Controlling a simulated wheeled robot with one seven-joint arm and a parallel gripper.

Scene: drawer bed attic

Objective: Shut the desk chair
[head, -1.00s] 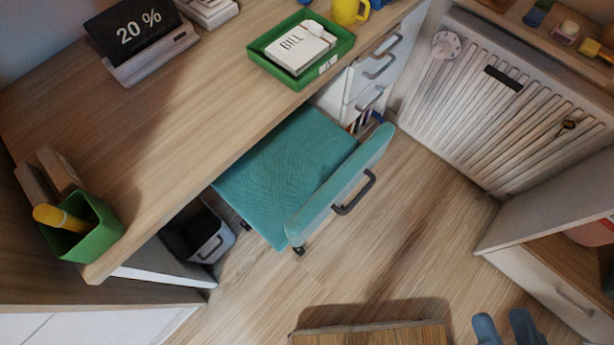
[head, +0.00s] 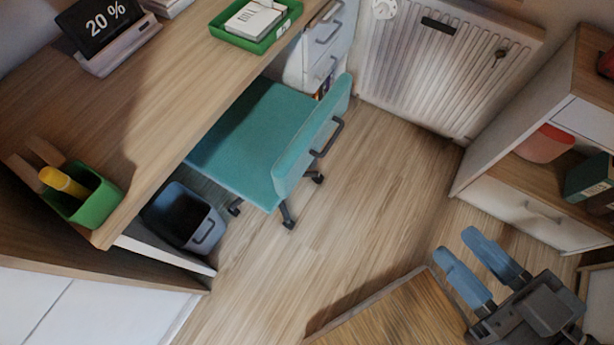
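The teal desk chair (head: 258,141) stands partly under the wooden desk (head: 135,110). Its seat reaches out past the desk's front edge, and its backrest faces the open floor with a dark handle (head: 328,137) on it. Its dark wheeled base shows below the seat; part of the seat is hidden under the desktop. My gripper (head: 477,266) is at the lower right, with two blue fingers spread apart and nothing between them. It is well away from the chair, over the floor near a wooden surface.
A grey bin (head: 184,218) stands under the desk, left of the chair. A radiator (head: 440,65) is on the far wall and a shelf cabinet (head: 535,205) at the right. A wooden surface (head: 385,312) is at the bottom. The floor between chair and cabinet is clear.

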